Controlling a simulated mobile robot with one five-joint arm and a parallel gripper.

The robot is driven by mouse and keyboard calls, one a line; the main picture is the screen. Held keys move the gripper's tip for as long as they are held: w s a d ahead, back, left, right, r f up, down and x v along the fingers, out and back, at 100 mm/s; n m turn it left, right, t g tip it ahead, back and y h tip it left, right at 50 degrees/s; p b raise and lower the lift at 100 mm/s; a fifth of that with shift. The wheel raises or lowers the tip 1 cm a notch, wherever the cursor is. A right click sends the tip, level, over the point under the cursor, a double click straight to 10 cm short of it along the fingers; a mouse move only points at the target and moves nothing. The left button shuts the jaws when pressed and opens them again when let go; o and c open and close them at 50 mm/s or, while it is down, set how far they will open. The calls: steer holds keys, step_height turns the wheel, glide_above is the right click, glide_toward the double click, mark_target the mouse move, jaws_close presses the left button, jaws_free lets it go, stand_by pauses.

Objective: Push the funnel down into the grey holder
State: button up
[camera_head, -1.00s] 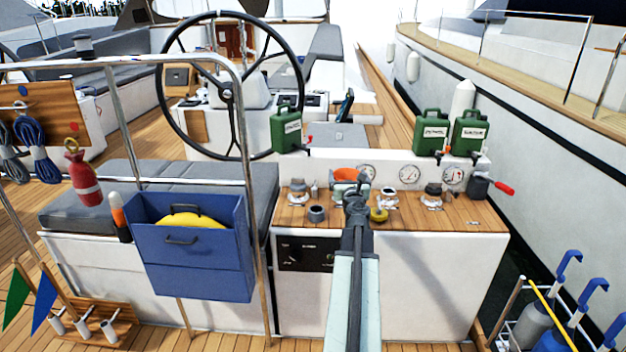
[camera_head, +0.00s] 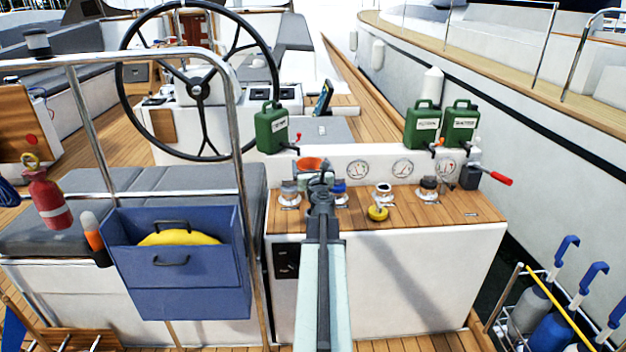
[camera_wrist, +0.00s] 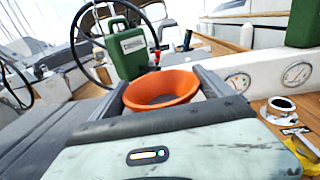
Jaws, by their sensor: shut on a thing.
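The orange funnel (camera_head: 310,164) is upright between the fingers of my gripper (camera_head: 318,182), above the left part of the wooden counter. In the wrist view the funnel (camera_wrist: 165,84) shows its wide rim between the two grey fingers (camera_wrist: 163,92), which are shut on it. Its lower end is hidden. I cannot make out the grey holder; my gripper and arm cover that part of the counter. I cannot tell whether the funnel touches a holder.
Deck fittings (camera_head: 290,193) and (camera_head: 384,190) stand on the counter (camera_head: 460,207), with a yellow cap (camera_head: 377,213) near its front. Green jerrycans (camera_head: 271,128) stand behind. A blue bin (camera_head: 180,275) is at the left. The counter's front right is clear.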

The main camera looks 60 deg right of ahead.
steer(key=shift+n+t+y, duration=0.4)
steer(key=shift+n+t, duration=0.1)
steer(key=f+b, duration=0.1)
steer(key=f, duration=0.1)
steer(key=f+b, duration=0.4)
steer(key=shift+s+d+f, duration=0.1)
steer(key=shift+s+d, duration=0.2)
steer(key=shift+d, duration=0.05)
step_height(320, 180, down, 6)
steer(key=b, duration=0.5)
steer(key=shift+r+b, duration=0.25)
steer(key=shift+b, duration=0.15)
steer(key=shift+s+f+b, duration=0.1)
steer(key=shift+f+b, duration=0.5)
steer(key=shift+b, duration=0.05)
steer(key=o, duration=1.3)
